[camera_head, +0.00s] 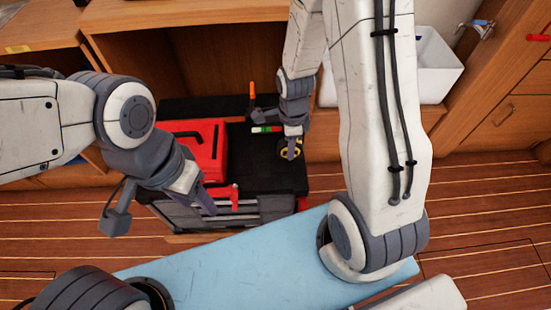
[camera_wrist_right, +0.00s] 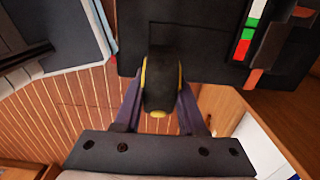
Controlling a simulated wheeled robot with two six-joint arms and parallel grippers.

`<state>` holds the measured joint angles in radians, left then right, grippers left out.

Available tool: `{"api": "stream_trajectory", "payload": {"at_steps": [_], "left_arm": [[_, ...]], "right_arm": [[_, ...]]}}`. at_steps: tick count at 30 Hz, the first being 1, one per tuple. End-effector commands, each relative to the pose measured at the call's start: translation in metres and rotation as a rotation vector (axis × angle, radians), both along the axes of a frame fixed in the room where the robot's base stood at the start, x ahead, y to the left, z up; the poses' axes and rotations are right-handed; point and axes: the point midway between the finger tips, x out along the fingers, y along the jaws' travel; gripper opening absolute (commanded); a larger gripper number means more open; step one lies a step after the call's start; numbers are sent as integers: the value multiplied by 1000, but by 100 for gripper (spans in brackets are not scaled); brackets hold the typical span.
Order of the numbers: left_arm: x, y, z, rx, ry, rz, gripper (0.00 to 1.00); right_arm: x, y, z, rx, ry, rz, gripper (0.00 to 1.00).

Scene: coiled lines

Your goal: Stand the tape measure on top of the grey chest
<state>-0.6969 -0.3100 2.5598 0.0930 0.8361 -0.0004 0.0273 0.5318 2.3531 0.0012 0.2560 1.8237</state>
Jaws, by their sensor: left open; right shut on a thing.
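The tape measure (camera_head: 285,154), black with yellow edges, is at the right end of the grey chest (camera_head: 262,176), which has a black top. My right gripper (camera_head: 291,153) is shut on it. In the right wrist view the tape measure (camera_wrist_right: 161,82) sits between both fingers, beside the edge of the black top (camera_wrist_right: 190,35). I cannot tell whether it touches the top. My left gripper (camera_head: 207,203) is open and empty at the chest's front left edge.
A red case (camera_head: 208,150) covers the left of the chest top. A red, white and green stick (camera_head: 266,129) and an orange-ended tool (camera_head: 252,92) are near my right gripper. A light blue surface (camera_head: 270,262) lies in front. A white bin (camera_head: 432,68) is at right.

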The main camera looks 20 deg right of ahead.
Motion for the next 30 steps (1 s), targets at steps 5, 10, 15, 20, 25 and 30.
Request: {"api": "stream_trajectory", "payload": {"at_steps": [5,10,15,20,25,30], "left_arm": [[0,0,-9,0,0,0,50],[0,0,-10,0,0,0,50],[0,0,-19,0,0,0,50],[0,0,-25,0,0,0,50],[0,0,-23,0,0,0,50],[0,0,-26,0,0,0,50]], "right_arm": [[18,27,-21,0,0,4,0],[24,35,-27,0,0,1,0],[24,35,-47,0,2,0,0],[24,34,-66,0,2,0,0],[24,34,-65,0,-1,0,0],[24,34,-68,0,0,0,0]]}}
